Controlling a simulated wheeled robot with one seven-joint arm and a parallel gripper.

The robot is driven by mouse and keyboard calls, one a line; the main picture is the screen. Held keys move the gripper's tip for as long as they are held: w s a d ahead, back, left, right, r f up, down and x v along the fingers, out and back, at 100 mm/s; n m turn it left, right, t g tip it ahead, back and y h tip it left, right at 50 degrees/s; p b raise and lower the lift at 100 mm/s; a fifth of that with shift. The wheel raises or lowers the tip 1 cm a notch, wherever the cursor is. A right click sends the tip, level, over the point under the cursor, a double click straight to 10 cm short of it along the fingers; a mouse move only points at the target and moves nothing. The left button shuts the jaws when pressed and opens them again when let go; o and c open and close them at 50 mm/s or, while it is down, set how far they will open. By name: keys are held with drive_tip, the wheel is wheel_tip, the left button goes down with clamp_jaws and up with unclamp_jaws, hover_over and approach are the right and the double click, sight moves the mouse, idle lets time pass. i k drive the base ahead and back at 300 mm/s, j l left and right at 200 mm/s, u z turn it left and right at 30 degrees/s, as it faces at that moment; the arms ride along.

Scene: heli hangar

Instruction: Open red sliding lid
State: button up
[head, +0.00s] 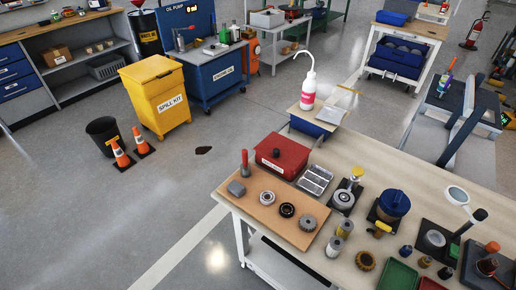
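A red box (281,157) stands at the far left part of the workbench. Its red top carries a small dark knob (276,153) and looks shut; how the lid slides is too small to tell. A pale label shows on the box's front. My gripper is not in view, so where it is relative to the box is hidden.
A brown board (258,214) with bearing-like rings and a red-handled tool (244,162) lies in front of the box. A silver compartment tray (315,180) stands close at its right. A white-and-red bottle (308,91) stands behind. Jars and tools crowd the right side.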

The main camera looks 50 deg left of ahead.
sight(289, 153)
drive_tip(key=u, duration=0.4)
drive_tip(key=k+j+u, duration=0.1)
drive_tip(key=u, duration=0.25)
drive_tip(key=j+u, duration=0.2)
drive_tip(key=u, duration=0.2)
drive_tip(key=j+u, duration=0.1)
drive_tip(key=u, duration=0.3)
drive_tip(key=i+l+u, duration=0.1)
drive_tip(key=i, duration=0.35)
